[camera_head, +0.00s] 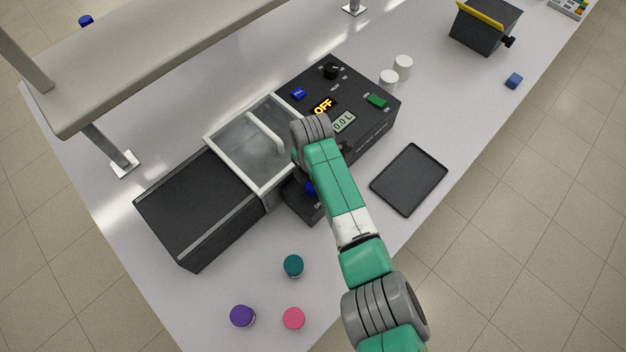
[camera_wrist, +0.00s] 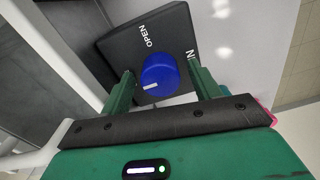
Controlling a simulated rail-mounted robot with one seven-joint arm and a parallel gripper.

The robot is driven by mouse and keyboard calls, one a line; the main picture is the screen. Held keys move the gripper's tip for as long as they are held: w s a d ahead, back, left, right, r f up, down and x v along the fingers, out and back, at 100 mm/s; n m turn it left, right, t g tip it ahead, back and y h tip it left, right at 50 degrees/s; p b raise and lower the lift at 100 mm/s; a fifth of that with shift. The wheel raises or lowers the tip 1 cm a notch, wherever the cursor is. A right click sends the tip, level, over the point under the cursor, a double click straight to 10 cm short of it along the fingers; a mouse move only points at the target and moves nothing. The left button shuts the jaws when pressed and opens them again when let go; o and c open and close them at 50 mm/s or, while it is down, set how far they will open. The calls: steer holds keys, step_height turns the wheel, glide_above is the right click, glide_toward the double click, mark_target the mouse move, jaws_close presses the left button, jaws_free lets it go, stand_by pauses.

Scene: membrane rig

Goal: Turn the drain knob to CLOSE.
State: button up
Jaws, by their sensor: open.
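The blue drain knob (camera_wrist: 159,74) sits on a small black box (camera_wrist: 176,24) marked OPEN. Its white mark is at the knob's lower left in the wrist view, away from the OPEN label; no CLOSE label is visible. My gripper (camera_wrist: 160,66) is open, with one green finger on each side of the knob. I cannot tell whether the fingers touch it. In the head view, the knob (camera_head: 310,188) is partly hidden by my arm, and the black box (camera_head: 301,205) stands at the near side of the rig.
The rig has a lidded tank (camera_head: 250,150), a black block (camera_head: 200,208) and a control panel (camera_head: 345,85) reading OFF and 0.0 L. An empty black tray (camera_head: 409,179) lies to the right. Teal (camera_head: 293,266), purple (camera_head: 243,316) and pink (camera_head: 293,318) caps stand in front.

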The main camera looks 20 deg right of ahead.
step_height(320, 180, up, 8)
steer(key=shift+f, duration=0.1)
steer(key=shift+w, duration=0.1)
stand_by(0.4)
steer(key=w+a+r+m+t+p, duration=0.2)
steer(key=w+a+r+t, duration=0.15)
steer(key=r, duration=0.35)
steer(key=w+a+r+m+t+p, duration=0.1)
steer(key=w+a+r+t, duration=0.15)
steer(key=a+r, duration=0.35)
steer(key=w+a+r+m+t+p, duration=0.2)
steer(key=w+a+r, duration=0.1)
steer(key=r, duration=0.5)
steer(key=s+a+r+m+t+y+p, duration=0.1)
steer(key=a+r+m+t, duration=0.25)
steer(key=r, duration=0.75)
steer(key=s+a+r+m+t+y+p, duration=0.15)
steer(key=r+t, duration=0.25)
steer(key=r, duration=0.6)
steer(key=s+r+m+t+h+p, duration=0.2)
steer(key=s+r+m+t, duration=0.7)
steer(key=s+r, duration=1.1)
step_height(320, 180, up, 4)
steer(key=shift+d+m+t+p, duration=0.35)
steer(key=shift+m+p, duration=0.45)
steer(key=shift+m, duration=0.1)
